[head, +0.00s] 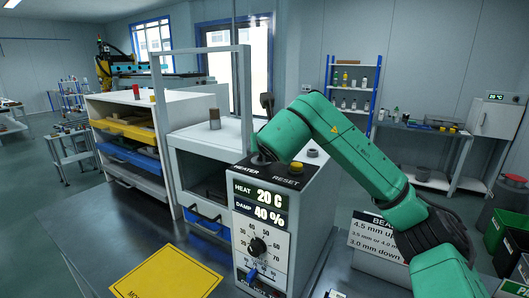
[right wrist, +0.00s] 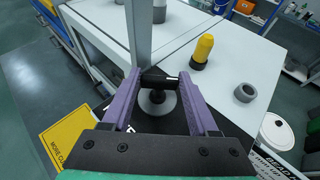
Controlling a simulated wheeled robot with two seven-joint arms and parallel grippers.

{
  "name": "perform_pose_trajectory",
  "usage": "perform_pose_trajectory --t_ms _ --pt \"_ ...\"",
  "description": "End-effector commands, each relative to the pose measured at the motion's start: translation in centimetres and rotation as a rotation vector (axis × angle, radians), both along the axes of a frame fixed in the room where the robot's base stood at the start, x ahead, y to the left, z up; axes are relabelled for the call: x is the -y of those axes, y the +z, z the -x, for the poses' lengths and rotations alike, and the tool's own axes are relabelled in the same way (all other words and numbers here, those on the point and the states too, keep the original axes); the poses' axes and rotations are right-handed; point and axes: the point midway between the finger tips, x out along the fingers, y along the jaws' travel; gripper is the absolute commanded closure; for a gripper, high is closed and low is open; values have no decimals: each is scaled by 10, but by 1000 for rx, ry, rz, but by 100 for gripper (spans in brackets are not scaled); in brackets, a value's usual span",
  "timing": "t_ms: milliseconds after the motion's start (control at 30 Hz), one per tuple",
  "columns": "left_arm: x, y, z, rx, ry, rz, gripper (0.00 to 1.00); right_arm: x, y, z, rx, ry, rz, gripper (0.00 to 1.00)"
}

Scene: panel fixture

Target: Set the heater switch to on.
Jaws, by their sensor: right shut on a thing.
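The heater switch (right wrist: 158,97) is on top of the control box (head: 262,220), by the HEATER label (head: 245,169). In the right wrist view it has a black crosswise handle on a short stem over a round grey base. My right gripper (right wrist: 160,79) has its purple fingers shut on the two ends of this handle. In the head view my green right arm covers most of the switch, and I cannot tell its set position. The box's displays read HEAT 20 C and DAMP 40 %. My left gripper is in neither view.
A yellow reset button (head: 296,167) and a grey ring (head: 312,153) are right of the switch. A grey upright frame (head: 247,85) rises close behind it. A dial (head: 257,246) is on the box's front. A yellow sign (head: 165,275) lies at the front left.

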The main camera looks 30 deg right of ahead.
Motion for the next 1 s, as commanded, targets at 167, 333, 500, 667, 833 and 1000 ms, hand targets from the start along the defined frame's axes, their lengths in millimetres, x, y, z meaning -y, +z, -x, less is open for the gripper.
perform_pose_trajectory --t_ms 167,333,500,667,833,1000 --pt "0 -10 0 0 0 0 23 -5 -1 -2 1 -162 -1 96" --pt "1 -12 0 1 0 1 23 -6 0 -3 0 -324 0 96" --pt "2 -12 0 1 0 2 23 -7 1 -4 -1 -473 2 96" --pt "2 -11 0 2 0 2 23 -8 1 -5 -2 -585 2 96" --pt "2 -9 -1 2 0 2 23 -8 1 -6 -2 -667 1 96" --pt "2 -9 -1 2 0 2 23 -8 0 -7 -4 -712 0 96"
